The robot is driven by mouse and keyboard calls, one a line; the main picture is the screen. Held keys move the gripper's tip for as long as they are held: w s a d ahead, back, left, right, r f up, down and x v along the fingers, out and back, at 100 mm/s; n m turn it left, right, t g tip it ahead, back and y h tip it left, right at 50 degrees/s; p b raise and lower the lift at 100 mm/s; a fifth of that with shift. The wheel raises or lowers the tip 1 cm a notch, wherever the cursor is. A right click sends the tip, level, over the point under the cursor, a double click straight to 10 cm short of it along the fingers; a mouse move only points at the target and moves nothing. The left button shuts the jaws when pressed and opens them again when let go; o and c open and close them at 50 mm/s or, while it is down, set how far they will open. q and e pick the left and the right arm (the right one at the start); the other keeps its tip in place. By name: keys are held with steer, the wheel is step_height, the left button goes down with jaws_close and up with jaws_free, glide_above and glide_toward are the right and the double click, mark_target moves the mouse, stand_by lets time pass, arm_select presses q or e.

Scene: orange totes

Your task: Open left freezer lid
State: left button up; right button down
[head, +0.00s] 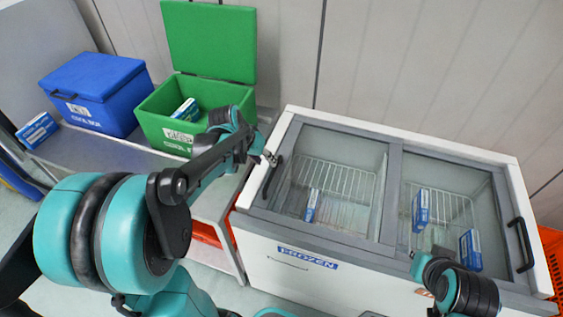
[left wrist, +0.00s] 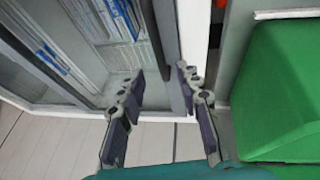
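The chest freezer (head: 300,262) is white, with two grey-framed glass lids. The left lid (head: 335,150) lies shut, with wire baskets and a blue-and-white box (head: 312,205) visible through the glass. Its black handle (head: 271,178) is on the lid's left edge. My left gripper (head: 270,158) is just above the handle's upper end. In the left wrist view its two fingers (left wrist: 160,100) are spread apart, with the dark lid frame and white rim (left wrist: 191,40) ahead between them. Contact with the handle cannot be told. My right arm shows at the lower right; its fingers are not visible.
The right lid (head: 450,185) is also shut, with a black handle (head: 523,243) at its right edge. An open green cool box (head: 160,122) and a closed blue one (head: 95,90) stand on a grey bench left of the freezer. A wall runs behind.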

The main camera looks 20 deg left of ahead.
mark_target(273, 169)
arm_select(q)
steer(key=b+x, duration=0.2)
steer(key=x, duration=0.5)
steer(key=shift+b, duration=0.35)
jaws_close()
